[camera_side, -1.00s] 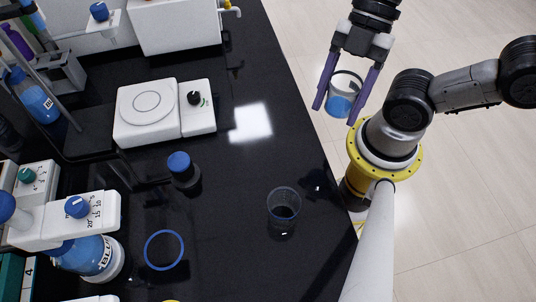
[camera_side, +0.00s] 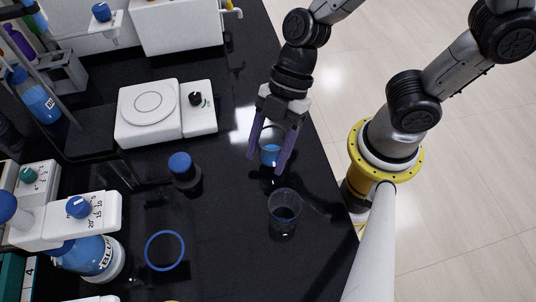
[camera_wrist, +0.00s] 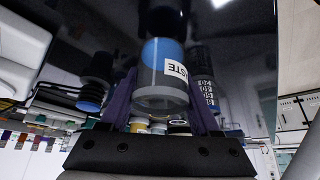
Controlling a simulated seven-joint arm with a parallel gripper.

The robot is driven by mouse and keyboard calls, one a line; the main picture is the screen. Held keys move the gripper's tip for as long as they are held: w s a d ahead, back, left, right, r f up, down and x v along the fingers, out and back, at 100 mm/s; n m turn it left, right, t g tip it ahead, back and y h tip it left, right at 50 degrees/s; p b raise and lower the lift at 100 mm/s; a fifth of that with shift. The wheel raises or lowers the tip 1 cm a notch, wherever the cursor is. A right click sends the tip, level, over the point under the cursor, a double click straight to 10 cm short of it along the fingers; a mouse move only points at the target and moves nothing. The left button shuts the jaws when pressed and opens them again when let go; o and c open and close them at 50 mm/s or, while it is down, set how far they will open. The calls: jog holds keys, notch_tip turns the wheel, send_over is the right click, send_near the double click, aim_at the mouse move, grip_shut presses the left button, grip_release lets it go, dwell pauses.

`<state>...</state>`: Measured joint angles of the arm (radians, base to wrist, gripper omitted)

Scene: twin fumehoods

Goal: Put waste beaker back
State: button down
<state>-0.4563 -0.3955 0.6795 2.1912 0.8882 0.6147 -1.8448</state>
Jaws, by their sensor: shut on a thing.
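The waste beaker (camera_side: 270,153) is a clear beaker with blue liquid in it. My gripper (camera_side: 266,164) is shut on it, with a purple finger on either side. It is over the black bench, upright or nearly so; I cannot tell for sure whether its base touches the bench. In the wrist view the beaker (camera_wrist: 163,78) sits between the fingers, and a white label with the letters "STE" shows on it. A blue ring (camera_side: 164,232) lies on the bench at the lower left, with nothing standing in it.
A clear graduated beaker (camera_side: 285,204) stands just in front of the held one. A blue-capped dark bottle (camera_side: 181,165) stands to the left. A white hotplate (camera_side: 148,112) is behind it. A blue bottle (camera_side: 91,256) stands at lower left. The bench's right edge (camera_side: 315,127) is near.

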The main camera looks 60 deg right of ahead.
jog(key=shift+f, duration=1.05)
jog(key=shift+f, duration=0.15)
jog(key=shift+c, duration=0.6)
grip_release()
jog(key=v, duration=1.1)
jog(key=s+d+r+m+t+h, duration=0.1)
jog(key=d+r+m+t+h, duration=0.1)
jog(key=d+m, duration=0.5)
jog(key=s+d+r+m+t+h, duration=0.1)
jog(key=d+r+m+t+h, duration=0.2)
jog(key=d+m, duration=0.5)
jog(key=shift+s+r+m+t+h, duration=0.3)
jog(key=shift+r+m+h, duration=0.3)
jog(key=shift+m, duration=0.9)
